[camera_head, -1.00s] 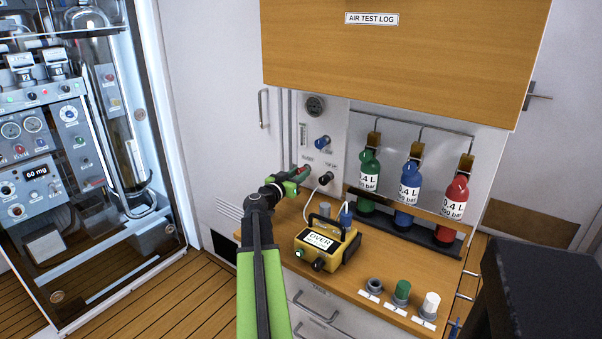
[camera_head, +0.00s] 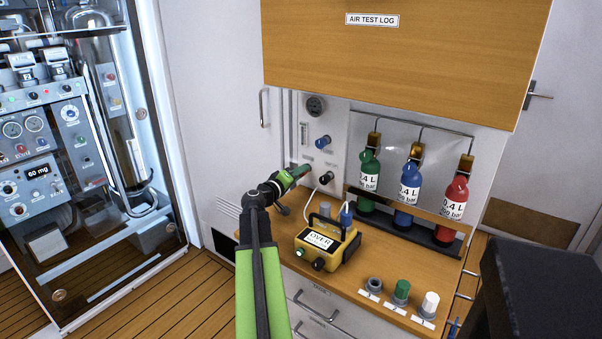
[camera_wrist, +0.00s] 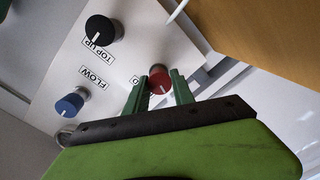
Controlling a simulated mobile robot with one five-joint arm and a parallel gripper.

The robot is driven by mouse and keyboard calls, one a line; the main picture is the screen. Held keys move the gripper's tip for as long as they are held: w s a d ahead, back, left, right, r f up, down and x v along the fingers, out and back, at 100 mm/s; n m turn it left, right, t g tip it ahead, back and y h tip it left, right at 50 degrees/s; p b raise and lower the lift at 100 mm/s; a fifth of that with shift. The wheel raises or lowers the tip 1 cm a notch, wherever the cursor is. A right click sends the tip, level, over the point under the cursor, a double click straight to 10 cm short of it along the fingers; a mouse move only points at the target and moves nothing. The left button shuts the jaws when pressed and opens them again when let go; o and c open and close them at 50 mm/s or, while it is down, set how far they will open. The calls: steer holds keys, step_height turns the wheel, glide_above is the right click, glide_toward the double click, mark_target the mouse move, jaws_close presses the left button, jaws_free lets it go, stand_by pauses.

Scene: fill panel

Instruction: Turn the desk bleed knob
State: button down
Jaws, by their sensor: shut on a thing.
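The red knob (camera_wrist: 160,79) sits on the white panel, with a white pointer line on its face. Its label is mostly covered, so I cannot read it. My gripper (camera_wrist: 160,88) has one green finger on each side of the red knob and is shut on it. In the head view my gripper (camera_head: 300,172) reaches the lower left of the panel (camera_head: 335,120), and only a small bit of red shows at its tip. A black knob (camera_wrist: 100,29) labelled TOP UP and a blue knob (camera_wrist: 69,105) labelled FLOW are beside it, untouched.
A yellow box (camera_head: 328,262) labelled OVER stands on the wooden desk below my arm, with a white cable rising to the panel. Green, blue and red bottles (camera_head: 457,208) stand in a rack at right.

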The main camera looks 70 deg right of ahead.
steer(key=n, duration=0.4)
steer(key=shift+s+g, duration=0.15)
steer(key=shift+g, duration=0.15)
steer(key=n, duration=0.4)
steer(key=shift+f+n, duration=0.1)
steer(key=shift+n, duration=0.2)
steer(key=n+b, duration=0.1)
steer(key=n, duration=0.3)
steer(key=shift+f+g, duration=0.1)
steer(key=shift+g, duration=0.2)
steer(key=n, duration=0.4)
steer(key=shift+a+f+n+b, duration=0.1)
steer(key=shift+n+b, duration=0.2)
steer(key=shift+n, duration=0.1)
steer(key=n, duration=0.3)
steer(key=shift+s+n, duration=0.1)
steer(key=shift+n, duration=0.2)
steer(key=n+b, duration=0.1)
steer(key=n, duration=0.3)
steer(key=shift+s+n+h, duration=0.1)
steer(key=shift+n+h, duration=0.2)
steer(key=n, duration=0.3)
steer(key=shift+n, duration=0.3)
steer(key=shift+s+n, duration=0.1)
steer(key=shift+n, duration=1.8)
